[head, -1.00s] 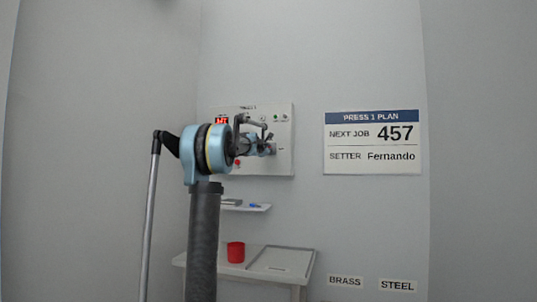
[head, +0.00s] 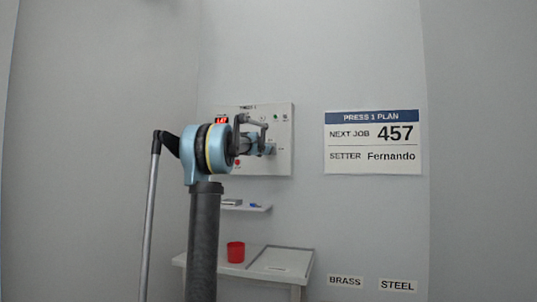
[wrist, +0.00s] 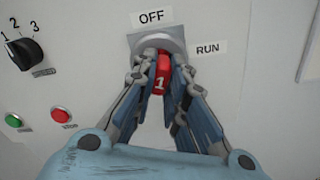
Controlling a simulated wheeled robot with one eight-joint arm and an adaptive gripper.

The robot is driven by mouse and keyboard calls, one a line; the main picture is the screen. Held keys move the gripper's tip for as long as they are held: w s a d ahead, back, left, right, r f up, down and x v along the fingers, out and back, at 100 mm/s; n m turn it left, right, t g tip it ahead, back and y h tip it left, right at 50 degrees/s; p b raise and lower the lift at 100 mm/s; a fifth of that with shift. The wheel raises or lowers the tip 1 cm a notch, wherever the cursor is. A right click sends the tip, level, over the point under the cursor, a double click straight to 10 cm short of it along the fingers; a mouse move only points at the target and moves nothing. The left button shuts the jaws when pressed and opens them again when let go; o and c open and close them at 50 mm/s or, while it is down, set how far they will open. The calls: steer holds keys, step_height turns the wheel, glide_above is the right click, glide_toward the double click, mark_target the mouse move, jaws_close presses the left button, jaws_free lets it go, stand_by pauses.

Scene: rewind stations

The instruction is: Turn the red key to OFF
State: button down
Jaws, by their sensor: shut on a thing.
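The red key (wrist: 162,75), marked 1, sits in a round grey switch plate (wrist: 140,42) on the panel in the wrist view. An OFF label (wrist: 151,17) is above the plate and a RUN label (wrist: 208,48) is to its right. The key stands nearly upright in the picture, its upper end toward OFF. My gripper (wrist: 160,72) is shut on the key, one finger on each side. In the head view my arm hides the key and most of the gripper in front of the panel (head: 283,158).
A black knob (wrist: 25,50) numbered 1 to 3 and green (wrist: 13,121) and red (wrist: 62,116) buttons sit left of the switch. Below the panel are a small shelf (head: 262,208) and a table (head: 245,270) with a red cup (head: 235,252). A plan sign (head: 373,142) hangs at right.

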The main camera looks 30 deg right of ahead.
steer(key=n, duration=0.4)
steer(key=shift+s+d, duration=0.1)
steer(key=c, duration=2)
jaws_free()
steer(key=shift+n, duration=0.3)
steer(key=o, duration=0.5)
steer(key=shift+c, duration=0.2)
steer(key=v, duration=1.2)
